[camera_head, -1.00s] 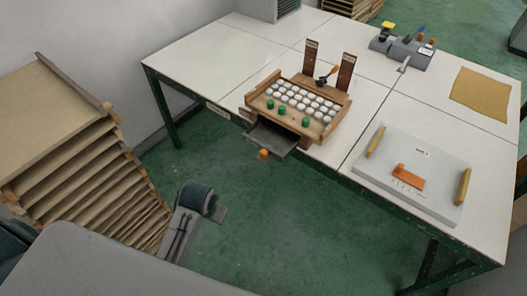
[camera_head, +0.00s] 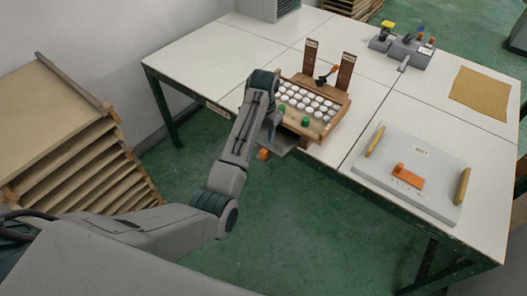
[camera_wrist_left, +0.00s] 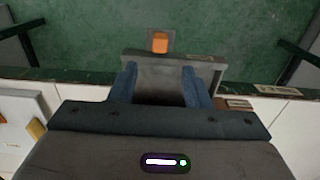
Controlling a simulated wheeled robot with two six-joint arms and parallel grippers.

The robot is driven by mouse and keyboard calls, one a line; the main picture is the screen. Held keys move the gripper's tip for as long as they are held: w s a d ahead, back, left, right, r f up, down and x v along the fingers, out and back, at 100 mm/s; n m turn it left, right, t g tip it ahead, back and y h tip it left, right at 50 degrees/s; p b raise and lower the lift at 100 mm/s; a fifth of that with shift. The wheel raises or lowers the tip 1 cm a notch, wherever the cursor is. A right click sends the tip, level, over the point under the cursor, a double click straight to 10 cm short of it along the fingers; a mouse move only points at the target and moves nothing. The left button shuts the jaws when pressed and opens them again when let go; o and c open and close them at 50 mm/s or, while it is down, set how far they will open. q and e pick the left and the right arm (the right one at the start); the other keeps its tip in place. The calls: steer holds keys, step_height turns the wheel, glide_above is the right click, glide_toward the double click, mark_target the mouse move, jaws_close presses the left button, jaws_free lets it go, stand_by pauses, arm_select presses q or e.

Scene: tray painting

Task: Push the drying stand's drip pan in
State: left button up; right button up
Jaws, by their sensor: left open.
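The drying stand (camera_head: 325,129) is a wooden rack on the table's near edge, holding rows of white round pieces and a few green ones. Its grey drip pan (camera_head: 283,145) sticks out at the front over the floor, with an orange knob (camera_head: 263,154) on its front. My left arm covers the stand's left part and some of the pan. My left gripper (camera_wrist_left: 159,72) is open and empty, pointing down over the pan. In the left wrist view the pan (camera_wrist_left: 160,84) lies between and below its fingers, with the orange knob (camera_wrist_left: 160,42) beyond. Contact cannot be told. My right gripper is out of view.
A grey board (camera_head: 440,165) with wooden bars and an orange block lies at the table's right. A grey tool holder (camera_head: 405,52) and a tan mat (camera_head: 481,94) lie farther back. Stacked wooden shelves (camera_head: 80,135) stand at the left. Open floor lies before the table.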

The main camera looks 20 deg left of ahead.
mark_target(264, 151)
arm_select(q)
step_height(264, 151, down, 10)
steer(key=shift+f+p, duration=0.25)
steer(key=shift+p, duration=0.7)
jaws_close()
